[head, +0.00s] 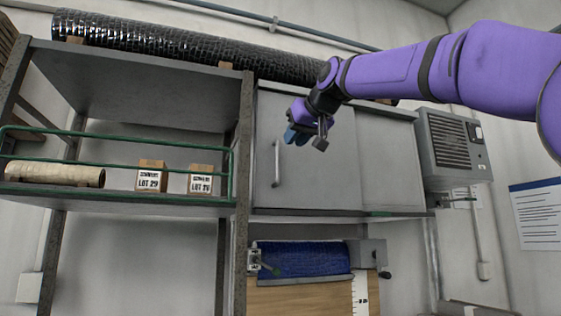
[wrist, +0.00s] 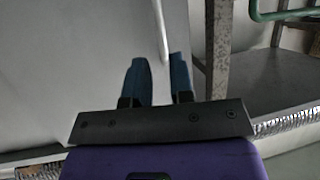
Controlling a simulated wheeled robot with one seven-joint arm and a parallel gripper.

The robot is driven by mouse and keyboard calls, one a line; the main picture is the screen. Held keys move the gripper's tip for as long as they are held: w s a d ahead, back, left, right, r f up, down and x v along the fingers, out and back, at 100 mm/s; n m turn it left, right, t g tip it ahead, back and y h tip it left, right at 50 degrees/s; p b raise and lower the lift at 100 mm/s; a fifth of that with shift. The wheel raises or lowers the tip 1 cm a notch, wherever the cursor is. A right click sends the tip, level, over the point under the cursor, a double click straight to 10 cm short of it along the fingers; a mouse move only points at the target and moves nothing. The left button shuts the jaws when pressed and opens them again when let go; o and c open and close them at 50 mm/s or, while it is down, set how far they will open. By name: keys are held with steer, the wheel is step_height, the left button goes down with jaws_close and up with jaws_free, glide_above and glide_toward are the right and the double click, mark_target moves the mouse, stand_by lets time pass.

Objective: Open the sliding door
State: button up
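The grey sliding door (head: 318,172) is the left panel of the wall cabinet, and it overlaps the right panel (head: 391,165). A pale vertical bar handle (head: 277,163) stands near the door's left edge. My gripper (head: 291,136) is in front of the door, to the right of the handle's upper part. In the wrist view the two blue fingers (wrist: 158,68) are apart with a gap between them. The handle's end (wrist: 164,58) shows in line with that gap, beyond the fingertips. I cannot tell whether the fingers touch it. Nothing is held.
A metal shelf rack (head: 110,195) with a green rail stands left of the cabinet, its post (head: 242,150) close to the handle. Two small boxes (head: 151,175) and a roll (head: 55,174) lie on it. A vent unit (head: 453,147) is right of the cabinet.

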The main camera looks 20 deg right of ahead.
glide_above(278, 178)
steer(key=f, duration=0.3)
steer(key=shift+w+f, duration=0.3)
steer(key=shift+f, duration=0.1)
jaws_close()
